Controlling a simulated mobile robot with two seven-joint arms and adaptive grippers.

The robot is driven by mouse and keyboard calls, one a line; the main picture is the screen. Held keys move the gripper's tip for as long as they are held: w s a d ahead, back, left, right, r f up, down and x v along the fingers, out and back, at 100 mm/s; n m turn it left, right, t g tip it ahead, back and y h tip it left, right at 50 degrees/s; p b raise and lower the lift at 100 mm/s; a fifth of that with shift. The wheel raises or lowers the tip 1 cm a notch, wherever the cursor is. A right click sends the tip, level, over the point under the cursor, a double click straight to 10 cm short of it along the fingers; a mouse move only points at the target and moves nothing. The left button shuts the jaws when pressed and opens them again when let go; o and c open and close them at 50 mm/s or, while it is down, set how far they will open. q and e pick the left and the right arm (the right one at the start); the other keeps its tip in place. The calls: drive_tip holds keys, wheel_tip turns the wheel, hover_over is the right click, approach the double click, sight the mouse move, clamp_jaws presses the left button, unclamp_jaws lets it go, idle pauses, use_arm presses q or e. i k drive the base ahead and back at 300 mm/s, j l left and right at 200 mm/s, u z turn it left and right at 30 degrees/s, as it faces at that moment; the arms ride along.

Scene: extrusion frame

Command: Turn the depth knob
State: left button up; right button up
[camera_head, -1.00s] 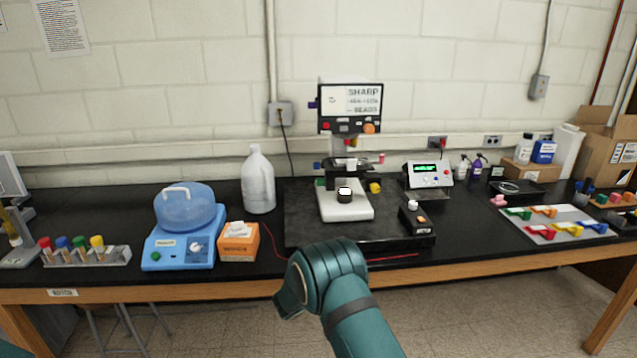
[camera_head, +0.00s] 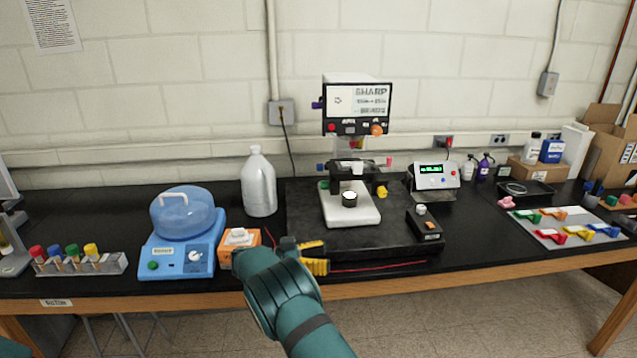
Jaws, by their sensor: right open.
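The instrument stands on a black slab at the middle of the bench, with a white base (camera_head: 365,215) and a screen head (camera_head: 357,103) reading SHARP. It carries an orange knob (camera_head: 376,130), a purple knob (camera_head: 316,104) and a yellow knob (camera_head: 382,191). A black box (camera_head: 425,227) with a white knob (camera_head: 421,210) sits to its right. I cannot read which knob is for depth. My right gripper (camera_head: 320,257), with yellow-and-black fingers, is open and empty at the slab's front left, apart from all knobs. My left gripper is out of view.
An orange-and-white box (camera_head: 240,238) is close left of my right gripper, partly hidden by my arm. A blue appliance (camera_head: 183,255) and a white jug (camera_head: 259,188) stand left. A red cable (camera_head: 378,267) lies along the front. A clip tray (camera_head: 530,228) lies right.

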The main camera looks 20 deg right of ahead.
sight(324, 185)
drive_tip(key=i, duration=1.3)
